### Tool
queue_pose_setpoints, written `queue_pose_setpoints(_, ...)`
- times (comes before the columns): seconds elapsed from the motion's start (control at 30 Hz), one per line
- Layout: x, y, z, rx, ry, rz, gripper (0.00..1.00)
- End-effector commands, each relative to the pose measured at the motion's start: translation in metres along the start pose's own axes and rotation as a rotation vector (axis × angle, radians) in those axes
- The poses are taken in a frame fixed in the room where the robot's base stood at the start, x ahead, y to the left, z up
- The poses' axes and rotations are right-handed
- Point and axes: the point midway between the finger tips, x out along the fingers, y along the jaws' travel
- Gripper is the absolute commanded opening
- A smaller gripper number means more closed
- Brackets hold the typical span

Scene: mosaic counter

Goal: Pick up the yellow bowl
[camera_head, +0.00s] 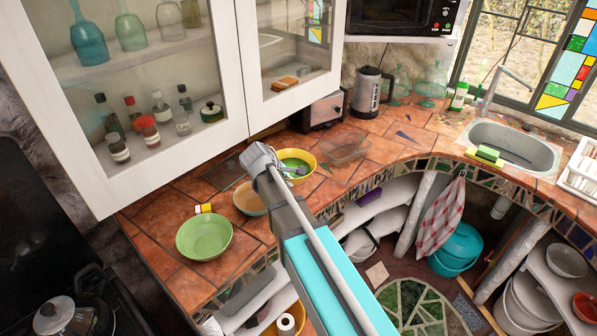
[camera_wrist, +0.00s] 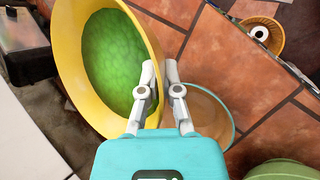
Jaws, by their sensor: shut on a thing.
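The yellow bowl (camera_head: 298,154) with a green inside is at the back of the tiled counter in the head view, below the wall cabinet. It fills the upper left of the wrist view (camera_wrist: 72,52). My gripper (camera_head: 290,171) reaches it from the front. In the wrist view my fingertips (camera_wrist: 159,68) are on either side of the bowl's near right rim, shut on it. My gripper hides part of the rim. I cannot tell whether the bowl's base touches the counter.
A brownish bowl (camera_head: 247,199) stands close in front, and a green bowl (camera_head: 204,237) is nearer left. A clear dish (camera_head: 347,147) lies to the right. A toaster (camera_head: 325,110) and kettle (camera_head: 369,92) stand behind. The white cabinet (camera_head: 242,141) hangs above.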

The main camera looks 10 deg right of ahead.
Motion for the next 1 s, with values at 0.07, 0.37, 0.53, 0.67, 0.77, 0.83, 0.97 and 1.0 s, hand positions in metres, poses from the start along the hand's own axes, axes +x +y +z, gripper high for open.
queue_pose_setpoints(0.07, -0.015, -0.008, 0.003, -0.001, 0.000, 0.002, 0.00)
queue_pose_setpoints(0.37, -0.037, -0.024, 0.004, 0.001, -0.001, 0.002, 0.00)
queue_pose_setpoints(0.53, -0.039, -0.027, 0.004, 0.002, -0.001, 0.001, 0.00)
queue_pose_setpoints(0.67, -0.039, -0.027, 0.004, 0.002, -0.001, 0.001, 0.00)
queue_pose_setpoints(0.77, -0.039, -0.027, 0.004, 0.002, -0.001, 0.001, 0.00)
queue_pose_setpoints(0.83, -0.039, -0.027, 0.004, 0.002, -0.001, 0.001, 0.00)
queue_pose_setpoints(0.97, -0.039, -0.027, 0.004, 0.001, -0.001, 0.001, 0.00)
queue_pose_setpoints(1.0, -0.039, -0.027, 0.004, 0.002, -0.001, 0.001, 0.00)
